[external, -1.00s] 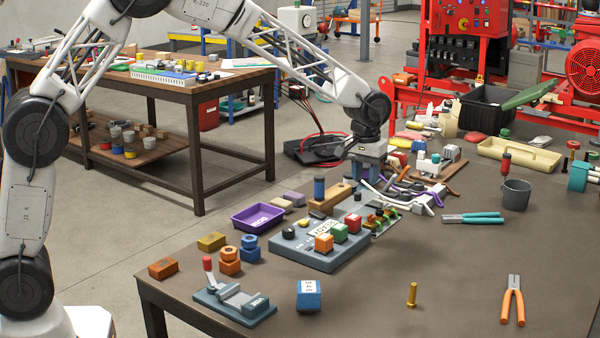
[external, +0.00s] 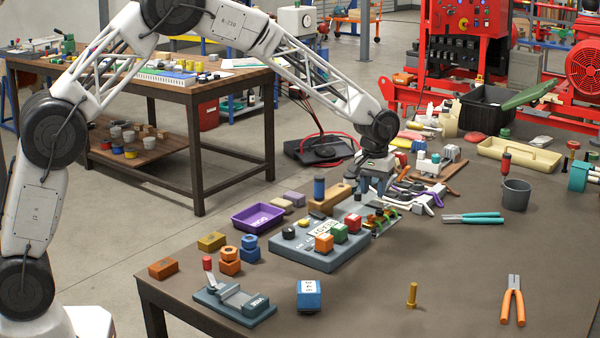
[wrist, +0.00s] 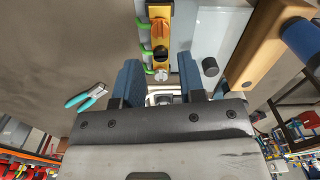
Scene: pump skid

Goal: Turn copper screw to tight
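My gripper (external: 374,186) is over the far right end of the grey panel box, beside a small terminal strip (external: 383,219) with green wires or levers. In the wrist view my gripper (wrist: 160,82) has its two blue fingers apart, with nothing held between them. The terminal strip (wrist: 159,12) shows just beyond the fingertips, with yellow-orange parts, a dark round part and green pieces along its left side. An orange-brown head (wrist: 161,29) on it may be the copper screw, but I cannot tell for sure. My gripper partly hides this area in the external view.
The grey panel box (external: 290,250) carries colored buttons. A wooden block with a blue cylinder (external: 319,188) stands close behind it. Loose cables and connectors (external: 415,196) lie right of my gripper. A brass bolt (external: 412,296) stands at the front, with open table around it.

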